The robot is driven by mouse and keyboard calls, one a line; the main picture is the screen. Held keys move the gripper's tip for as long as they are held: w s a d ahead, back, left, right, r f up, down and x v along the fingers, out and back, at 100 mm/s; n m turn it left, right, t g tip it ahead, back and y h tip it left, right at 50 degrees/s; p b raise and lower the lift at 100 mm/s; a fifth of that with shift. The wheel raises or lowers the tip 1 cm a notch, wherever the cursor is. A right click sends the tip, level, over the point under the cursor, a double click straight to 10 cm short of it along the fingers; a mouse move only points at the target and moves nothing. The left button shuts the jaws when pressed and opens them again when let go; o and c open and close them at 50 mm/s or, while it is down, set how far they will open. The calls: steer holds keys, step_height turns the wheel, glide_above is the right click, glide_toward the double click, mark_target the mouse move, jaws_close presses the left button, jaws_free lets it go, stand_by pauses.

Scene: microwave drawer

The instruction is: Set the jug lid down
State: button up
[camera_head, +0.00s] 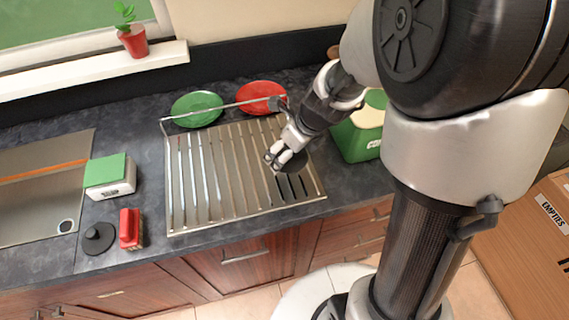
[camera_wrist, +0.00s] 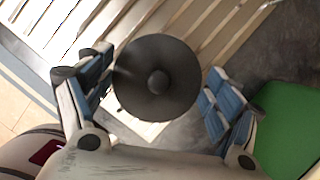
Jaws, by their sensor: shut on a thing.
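The jug lid (camera_wrist: 157,72) is a dark grey round disc with a small central knob, seen face-on in the wrist view. My gripper (camera_wrist: 160,92) is shut on it, with a blue-padded finger on each side. In the head view my gripper (camera_head: 279,158) is over the right part of the metal draining rack (camera_head: 215,175). The lid (camera_head: 298,163) shows there as a dark shape beside the fingers, partly hidden. Slats pass behind the lid in the wrist view. I cannot tell the exact gap between lid and rack.
A green plate (camera_head: 197,108) and a red plate (camera_head: 262,97) are behind the rack. A green container (camera_head: 355,143) is to its right. A dark knobbed disc (camera_head: 98,238), a red block-like item (camera_head: 130,228) and a green-topped box (camera_head: 110,176) are left. Dark counter shows between them.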

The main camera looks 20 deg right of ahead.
mark_target(288, 165)
step_height(288, 165, down, 6)
steer(key=b, duration=0.3)
steer(key=shift+f+b, duration=0.2)
steer(key=shift+b, duration=0.2)
steer(key=shift+r, duration=0.15)
steer(key=o, duration=0.8)
